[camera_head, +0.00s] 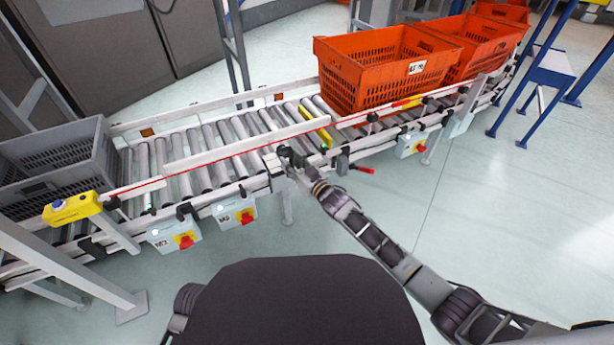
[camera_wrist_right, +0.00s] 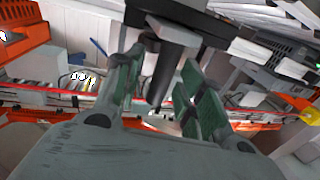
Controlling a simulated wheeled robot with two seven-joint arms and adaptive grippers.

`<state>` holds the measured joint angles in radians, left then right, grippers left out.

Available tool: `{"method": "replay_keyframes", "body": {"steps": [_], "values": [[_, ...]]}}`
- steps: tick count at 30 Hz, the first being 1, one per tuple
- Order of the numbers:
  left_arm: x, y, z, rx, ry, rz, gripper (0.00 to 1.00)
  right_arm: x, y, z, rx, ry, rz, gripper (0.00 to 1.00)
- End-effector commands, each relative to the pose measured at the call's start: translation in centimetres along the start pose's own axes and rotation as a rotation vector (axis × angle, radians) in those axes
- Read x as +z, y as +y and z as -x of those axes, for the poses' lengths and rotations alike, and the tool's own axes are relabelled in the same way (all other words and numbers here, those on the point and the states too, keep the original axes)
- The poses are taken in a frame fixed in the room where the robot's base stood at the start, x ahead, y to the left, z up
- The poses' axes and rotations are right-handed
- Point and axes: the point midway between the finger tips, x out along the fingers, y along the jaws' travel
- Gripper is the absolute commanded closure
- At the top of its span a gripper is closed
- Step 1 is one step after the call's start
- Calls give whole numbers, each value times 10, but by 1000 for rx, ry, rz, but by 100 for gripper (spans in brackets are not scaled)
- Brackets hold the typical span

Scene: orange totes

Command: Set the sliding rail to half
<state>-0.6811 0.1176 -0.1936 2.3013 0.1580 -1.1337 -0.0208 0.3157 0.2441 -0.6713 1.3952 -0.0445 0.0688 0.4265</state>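The sliding rail (camera_head: 230,148) is a long pale bar with a red line, running lengthwise above the roller conveyor (camera_head: 205,142). My right gripper (camera_head: 284,156) is at the conveyor's near side, close to the rail's near edge and a grey bracket. In the right wrist view, its green-padded fingers (camera_wrist_right: 160,88) stand apart, with a dark upright post (camera_wrist_right: 163,72) between them. Gaps show beside the post, so the fingers do not look closed on it. The exact contact is hard to see. My left gripper is not in view.
Orange totes (camera_head: 385,75) stand on the conveyor's right part, and a grey tote (camera_head: 55,160) at its left end. A yellow box with a blue button (camera_head: 72,208) and grey switch boxes (camera_head: 175,237) line the near side. The floor in front is clear.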

Motion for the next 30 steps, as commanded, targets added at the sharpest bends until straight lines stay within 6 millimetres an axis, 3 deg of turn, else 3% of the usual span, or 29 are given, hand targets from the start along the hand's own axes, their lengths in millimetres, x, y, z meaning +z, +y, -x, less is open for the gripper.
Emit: {"method": "replay_keyframes", "body": {"steps": [30], "values": [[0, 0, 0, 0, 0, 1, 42, 1, 0, 96, 0, -2, 0, 61]]}}
